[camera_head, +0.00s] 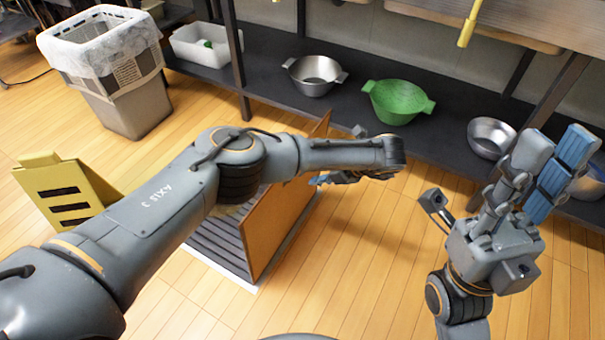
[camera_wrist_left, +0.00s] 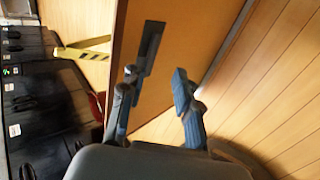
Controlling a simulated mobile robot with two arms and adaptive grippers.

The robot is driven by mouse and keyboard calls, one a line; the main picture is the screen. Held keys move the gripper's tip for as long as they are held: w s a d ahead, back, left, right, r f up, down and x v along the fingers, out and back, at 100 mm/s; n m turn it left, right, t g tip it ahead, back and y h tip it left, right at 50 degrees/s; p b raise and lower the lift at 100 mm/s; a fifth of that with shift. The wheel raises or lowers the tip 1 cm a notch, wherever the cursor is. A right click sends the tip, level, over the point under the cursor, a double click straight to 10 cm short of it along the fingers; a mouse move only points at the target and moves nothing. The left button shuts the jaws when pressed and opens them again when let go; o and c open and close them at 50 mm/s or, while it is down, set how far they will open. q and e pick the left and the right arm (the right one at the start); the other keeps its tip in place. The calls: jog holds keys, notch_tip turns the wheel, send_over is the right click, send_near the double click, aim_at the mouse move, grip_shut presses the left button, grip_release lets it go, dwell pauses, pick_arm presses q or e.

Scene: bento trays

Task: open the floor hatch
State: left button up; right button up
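The floor hatch panel (camera_head: 282,222) is a wooden board standing raised on edge in the head view. Beside it, to its left, a dark slatted floor opening (camera_head: 222,246) shows, partly hidden by my left arm. In the left wrist view the panel (camera_wrist_left: 195,50) fills the middle, with a dark recessed handle (camera_wrist_left: 151,45) on its face. My left gripper (camera_wrist_left: 156,100) has its two fingers apart, close to the panel; whether they touch it I cannot tell. It also shows in the head view (camera_head: 345,179) past the panel's right side. My right gripper (camera_head: 492,176) is open and empty, above the floor at right.
A yellow floor sign (camera_head: 62,186) and a lined bin (camera_head: 125,80) stand at left. A low dark shelf along the back holds a white tub (camera_head: 200,50), a green bowl (camera_head: 398,102) and steel bowls (camera_head: 314,74). The floor front right of the panel is clear.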

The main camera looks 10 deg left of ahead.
pick_arm(q)
jog(key=v, duration=0.6)
jog(key=shift+r, duration=0.4)
jog(key=shift+d, duration=0.15)
